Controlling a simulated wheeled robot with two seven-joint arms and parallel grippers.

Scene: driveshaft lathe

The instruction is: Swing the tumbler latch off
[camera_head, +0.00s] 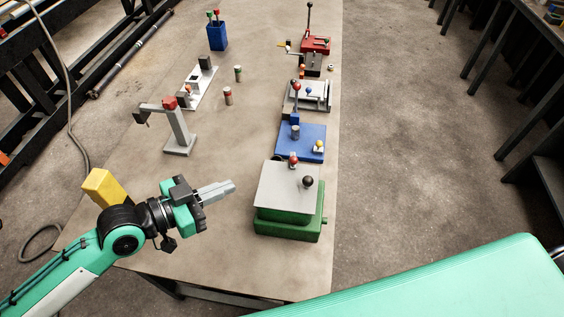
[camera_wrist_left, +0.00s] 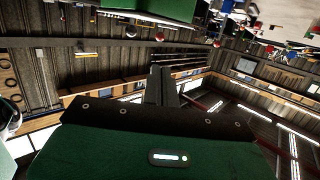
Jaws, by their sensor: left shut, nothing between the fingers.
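No part is clearly marked as the tumbler latch, and I cannot tell which lever it is. The nearest machine is a green box (camera_head: 286,228) with a grey top plate (camera_head: 281,199). A black-knobbed lever (camera_head: 308,182) and a red-knobbed lever (camera_head: 293,160) stand at this box. My left gripper (camera_head: 228,188) is shut and empty, to the left of the box and apart from it, pointing right. Its closed fingers also show in the left wrist view (camera_wrist_left: 161,86). My right gripper is not in view.
Behind the green box stand a blue base (camera_head: 301,143) with knobs, a grey fixture (camera_head: 309,97) and a red unit (camera_head: 316,45). A grey post with a red top (camera_head: 178,128) stands at left. The table (camera_head: 225,135) is bare between the two rows.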

